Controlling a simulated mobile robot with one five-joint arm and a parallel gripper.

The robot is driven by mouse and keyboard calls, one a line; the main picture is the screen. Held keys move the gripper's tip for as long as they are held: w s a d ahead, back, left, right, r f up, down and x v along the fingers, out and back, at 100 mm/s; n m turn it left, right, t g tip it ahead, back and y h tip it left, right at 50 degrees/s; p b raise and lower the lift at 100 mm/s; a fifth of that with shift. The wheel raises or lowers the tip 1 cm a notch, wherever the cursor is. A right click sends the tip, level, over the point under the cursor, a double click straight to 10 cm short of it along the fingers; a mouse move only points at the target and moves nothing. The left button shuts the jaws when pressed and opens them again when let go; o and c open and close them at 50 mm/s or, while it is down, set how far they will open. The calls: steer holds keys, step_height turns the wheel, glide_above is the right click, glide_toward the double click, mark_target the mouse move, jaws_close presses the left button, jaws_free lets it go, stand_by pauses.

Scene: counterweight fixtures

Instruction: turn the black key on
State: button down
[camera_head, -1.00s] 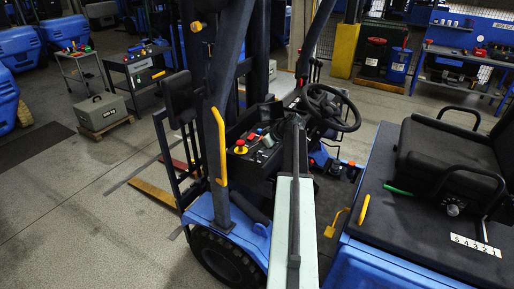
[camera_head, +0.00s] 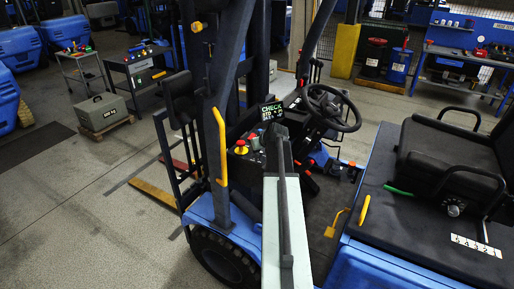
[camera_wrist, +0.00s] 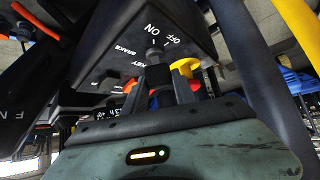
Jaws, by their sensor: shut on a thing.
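The black key (camera_wrist: 153,54) sits in the underside of a dark panel (camera_wrist: 105,45) in the wrist view, beside white ON, OFF, KEY and BRAKE lettering. My gripper (camera_wrist: 158,80) is shut on the key, and its dark fingers hide most of it. I cannot tell the key's exact angle. In the head view my gripper (camera_head: 276,138) is at the forklift's dash, and the key is hidden there. A small display (camera_head: 270,112) above the dash shows green text reading CHECK.
A red knob with a yellow collar (camera_head: 240,149) is close beside the key; its yellow collar (camera_wrist: 185,67) shows right of my fingers. The steering wheel (camera_head: 331,107) is to the right. A yellow grab handle (camera_head: 220,145) and mast post stand to the left.

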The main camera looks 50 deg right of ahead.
steer(key=shift+m+g+h, duration=0.3)
steer(key=shift+m+h, duration=0.5)
steer(key=shift+m, duration=0.3)
steer(key=c, duration=1)
jaws_free()
steer(key=p+v, duration=0.5)
steer(key=v, duration=0.2)
steer(key=shift+s+a+r, duration=0.2)
steer(key=shift+r, duration=0.1)
